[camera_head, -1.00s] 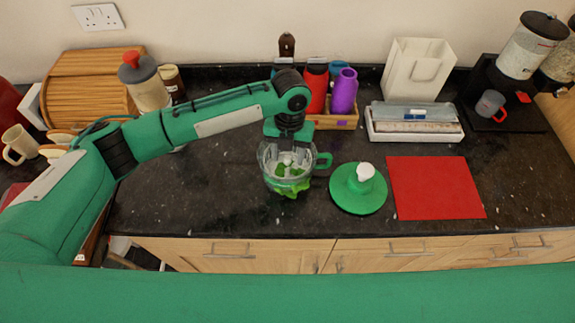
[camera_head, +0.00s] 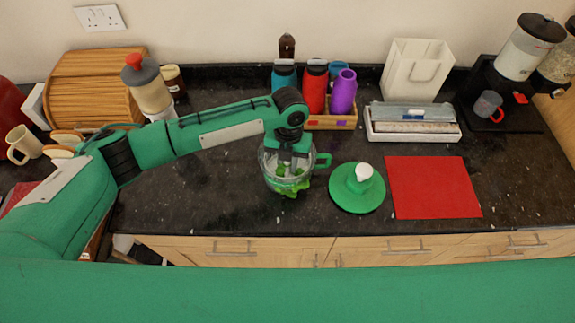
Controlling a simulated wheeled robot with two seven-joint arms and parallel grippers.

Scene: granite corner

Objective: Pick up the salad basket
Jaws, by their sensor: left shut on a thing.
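The salad basket (camera_head: 277,184) looks like a clear bowl with green leaves in it, on the dark counter. A green handle (camera_head: 323,161) stands at its right side. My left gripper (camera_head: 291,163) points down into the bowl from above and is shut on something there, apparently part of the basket. The fingertips and the gripped part are mostly hidden inside the bowl. A green lid (camera_head: 345,196) with a white knob lies on the counter just right of the bowl, apart from it. My right gripper is not in view.
A red mat (camera_head: 433,188) lies to the right of the lid. A wooden caddy with bottles (camera_head: 330,122) and a white tray (camera_head: 414,131) stand behind. A roll-top bread box (camera_head: 95,85) is at the back left. The counter's front edge is close to the bowl.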

